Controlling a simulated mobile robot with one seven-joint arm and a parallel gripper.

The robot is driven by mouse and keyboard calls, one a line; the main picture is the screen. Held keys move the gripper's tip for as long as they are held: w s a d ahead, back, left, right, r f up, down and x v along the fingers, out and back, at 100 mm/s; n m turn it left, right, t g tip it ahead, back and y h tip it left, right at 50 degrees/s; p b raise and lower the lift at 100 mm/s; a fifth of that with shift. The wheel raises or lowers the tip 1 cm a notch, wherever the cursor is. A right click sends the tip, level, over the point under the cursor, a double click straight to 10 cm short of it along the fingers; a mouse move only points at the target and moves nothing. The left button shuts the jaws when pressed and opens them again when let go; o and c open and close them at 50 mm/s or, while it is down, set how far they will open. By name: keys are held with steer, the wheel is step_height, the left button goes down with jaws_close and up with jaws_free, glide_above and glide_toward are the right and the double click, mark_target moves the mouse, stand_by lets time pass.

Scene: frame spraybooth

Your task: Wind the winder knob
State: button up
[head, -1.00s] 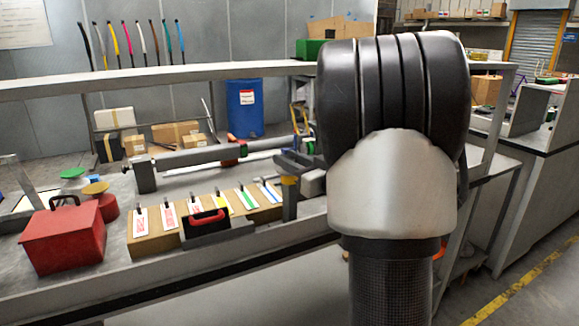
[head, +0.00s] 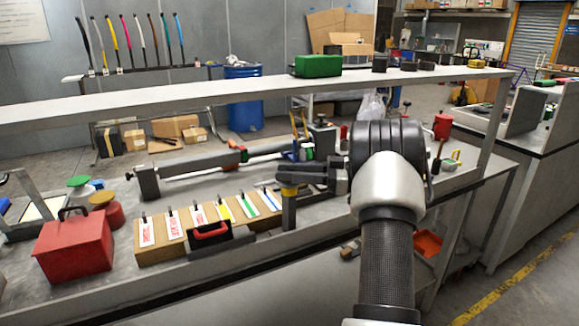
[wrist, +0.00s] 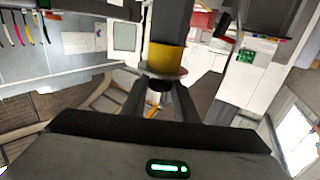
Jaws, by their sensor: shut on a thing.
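The winder post (head: 288,214) is a short dark grey upright near the right end of the wooden sample board in the head view. It has a yellow collar (head: 289,191), which is large in the wrist view (wrist: 168,58). My gripper (head: 291,177) is at the top of this post, reaching in from the right. In the wrist view my gripper (wrist: 160,96) has a finger on each side of a small dark knob (wrist: 159,84) beside the yellow collar. It is shut on that knob. The fingers hide part of the knob, and its turn angle cannot be told.
A red toolbox (head: 73,248) stands at the bench's left. The sample board (head: 160,252) with several labelled strips lies left of the post, a red-handled black item (head: 210,233) at its front. A long grey tube (head: 200,162) lies behind. A raised shelf (head: 200,101) crosses above the bench.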

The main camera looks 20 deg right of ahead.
steer(key=shift+w+a+r+n+g+y, duration=0.15)
steer(key=shift+n+g+y, duration=0.15)
steer(key=shift+n+g, duration=0.25)
steer(key=o, duration=1)
steer(key=p+v, duration=0.2)
steer(key=v, duration=1.5)
steer(key=shift+s+d, duration=0.2)
steer(key=shift+s, duration=0.05)
